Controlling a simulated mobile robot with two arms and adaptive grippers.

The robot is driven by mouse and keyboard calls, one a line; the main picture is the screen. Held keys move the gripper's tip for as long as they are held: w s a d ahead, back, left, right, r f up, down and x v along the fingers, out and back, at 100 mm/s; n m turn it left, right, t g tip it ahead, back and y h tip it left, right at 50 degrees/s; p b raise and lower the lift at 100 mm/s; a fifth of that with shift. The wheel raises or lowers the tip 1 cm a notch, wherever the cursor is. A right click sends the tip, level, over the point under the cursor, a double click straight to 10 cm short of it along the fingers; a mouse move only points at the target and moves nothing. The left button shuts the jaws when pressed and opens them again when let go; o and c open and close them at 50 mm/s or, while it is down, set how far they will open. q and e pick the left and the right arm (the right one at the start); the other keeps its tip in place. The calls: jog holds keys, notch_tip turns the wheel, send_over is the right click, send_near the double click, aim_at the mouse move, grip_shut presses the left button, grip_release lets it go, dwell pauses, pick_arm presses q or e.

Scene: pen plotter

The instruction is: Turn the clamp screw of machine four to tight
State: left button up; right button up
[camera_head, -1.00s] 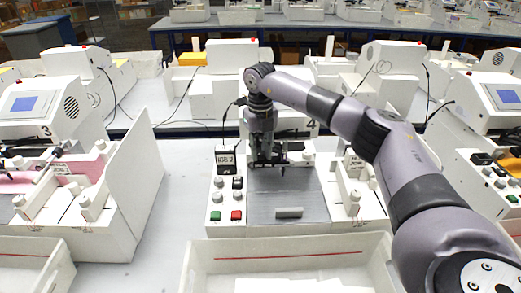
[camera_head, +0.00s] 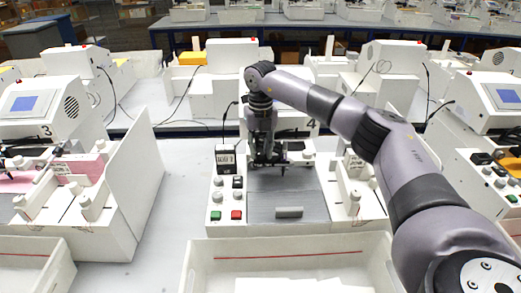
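Machine four (camera_head: 270,207) stands in the middle of the bench, a white plotter with a grey bed and the mark "4" partly showing behind my arm. My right gripper (camera_head: 268,170) points down over the back of the grey bed, at the dark pen carriage area. Its fingers are small and dark against dark parts there. I cannot tell whether they are open or shut, or whether they touch anything. The clamp screw is not distinguishable and may be hidden by the gripper. My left gripper is not in view.
A control panel (camera_head: 216,214) with knobs, green and red buttons and a small display (camera_head: 226,160) is at the bed's left. A grey bar (camera_head: 289,212) lies on the bed's front. A white tray (camera_head: 200,268) stands in front. Machine three (camera_head: 75,110) is left, beyond an upright white panel (camera_head: 135,185).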

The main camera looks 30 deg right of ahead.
aim_at(261, 153)
jog(key=o, duration=0.3)
jog(key=shift+f, duration=0.1)
notch_tip(261, 153, up, 12)
dwell(0.5)
dwell(0.4)
